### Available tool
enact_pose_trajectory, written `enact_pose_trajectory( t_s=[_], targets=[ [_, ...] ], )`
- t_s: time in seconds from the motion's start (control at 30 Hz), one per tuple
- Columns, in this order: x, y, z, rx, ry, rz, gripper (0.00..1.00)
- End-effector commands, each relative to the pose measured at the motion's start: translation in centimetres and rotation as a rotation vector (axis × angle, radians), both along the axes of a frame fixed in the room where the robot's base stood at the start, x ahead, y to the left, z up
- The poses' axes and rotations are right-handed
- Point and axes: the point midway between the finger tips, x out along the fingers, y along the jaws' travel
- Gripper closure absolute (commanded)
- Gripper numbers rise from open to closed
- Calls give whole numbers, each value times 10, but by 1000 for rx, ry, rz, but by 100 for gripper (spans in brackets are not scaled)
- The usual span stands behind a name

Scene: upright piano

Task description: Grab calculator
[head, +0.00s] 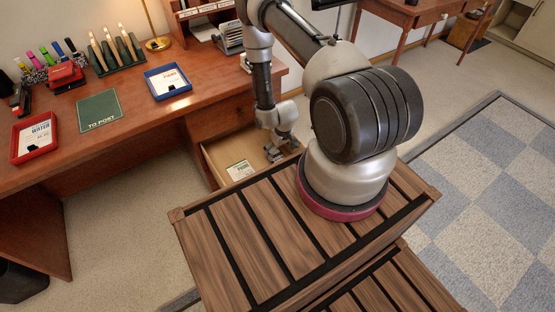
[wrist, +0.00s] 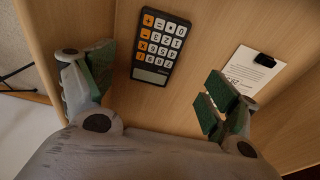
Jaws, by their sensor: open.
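The calculator (wrist: 160,46), black with white and orange keys, lies on the light wood floor of an open desk drawer in the wrist view. My gripper (wrist: 158,84) is open, with green-padded fingers on either side and nearer the camera than the calculator. The calculator lies between and ahead of the fingers, and I see no contact. In the head view my gripper (head: 281,148) reaches down into the open drawer (head: 212,168). There the calculator is hard to tell from the dark gripper parts.
A white card with a black clip (wrist: 252,72) lies in the drawer, right of the calculator. Drawer walls stand close on both sides. The desk (head: 128,140) above holds a blue tray (head: 168,95), a red tray (head: 14,152) and a green mat (head: 99,110).

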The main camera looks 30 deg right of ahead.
Motion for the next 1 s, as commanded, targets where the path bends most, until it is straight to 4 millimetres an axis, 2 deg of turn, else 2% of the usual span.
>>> enact_pose_trajectory(
  t_s=[0.1,0.27,0.5,0.6,0.83,1.0],
  targets=[
    [2,0,-16,0,1,0,12],
    [5,-1,-28,0,1,-1,12],
    [11,-5,-64,0,1,0,12],
    [13,-5,-71,0,1,0,12],
    [13,-5,-72,0,1,0,12],
    [13,-5,-71,0,1,0,43]
  ],
)
